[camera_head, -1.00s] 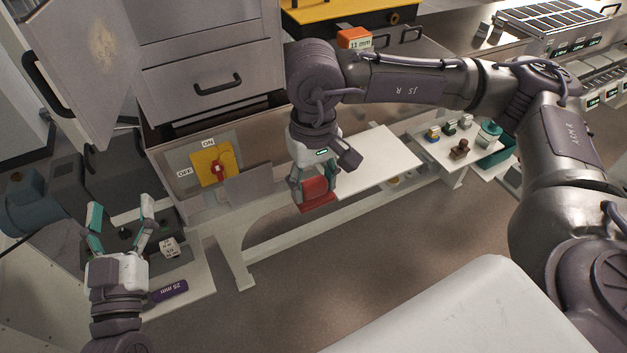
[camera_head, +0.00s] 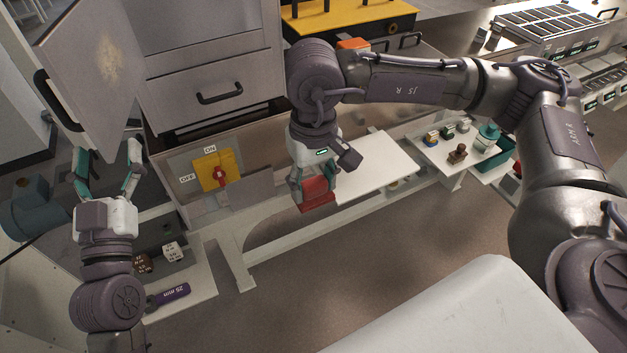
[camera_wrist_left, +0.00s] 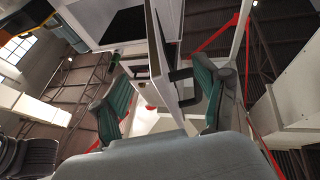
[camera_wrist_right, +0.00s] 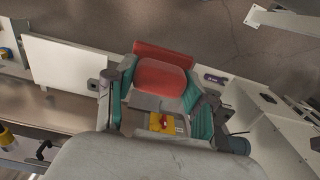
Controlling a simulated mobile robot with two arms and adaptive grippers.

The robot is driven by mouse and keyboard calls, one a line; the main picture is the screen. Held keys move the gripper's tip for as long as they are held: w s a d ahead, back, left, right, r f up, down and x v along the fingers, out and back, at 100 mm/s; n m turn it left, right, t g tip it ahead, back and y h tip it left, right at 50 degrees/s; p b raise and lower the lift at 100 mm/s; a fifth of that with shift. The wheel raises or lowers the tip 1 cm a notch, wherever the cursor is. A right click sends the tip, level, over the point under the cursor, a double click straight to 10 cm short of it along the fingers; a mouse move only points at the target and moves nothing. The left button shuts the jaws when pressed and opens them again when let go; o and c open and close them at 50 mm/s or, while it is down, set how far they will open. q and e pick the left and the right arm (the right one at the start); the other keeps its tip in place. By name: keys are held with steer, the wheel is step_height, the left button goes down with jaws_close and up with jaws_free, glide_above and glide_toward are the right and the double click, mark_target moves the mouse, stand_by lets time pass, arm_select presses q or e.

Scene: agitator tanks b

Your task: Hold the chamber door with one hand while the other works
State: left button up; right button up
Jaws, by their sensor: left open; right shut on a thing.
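The chamber door (camera_head: 92,65) is a grey panel swung open at the upper left, with a black bar handle (camera_head: 55,100) near its left edge. My left gripper (camera_head: 107,158) is open just below the door's lower edge. In the left wrist view, the door (camera_wrist_left: 160,60) appears edge-on between the spread fingers, with its dark handle (camera_wrist_left: 180,74) to the right. I cannot tell whether a finger touches it. My right gripper (camera_head: 316,180) is shut on a red block (camera_head: 318,196), also seen in the right wrist view (camera_wrist_right: 162,72), held above the floor.
A yellow switch plate (camera_head: 212,168) with a red knob sits between ON and OFF labels. A low tray at the left holds dice (camera_head: 172,252) and a purple 25 mm piece (camera_head: 167,297). A white board (camera_head: 375,163) lies right of my right gripper; stamps stand beyond it.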

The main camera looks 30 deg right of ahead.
arm_select(q)
steer(key=shift+x, duration=0.8)
jaws_close()
stand_by(1.0)
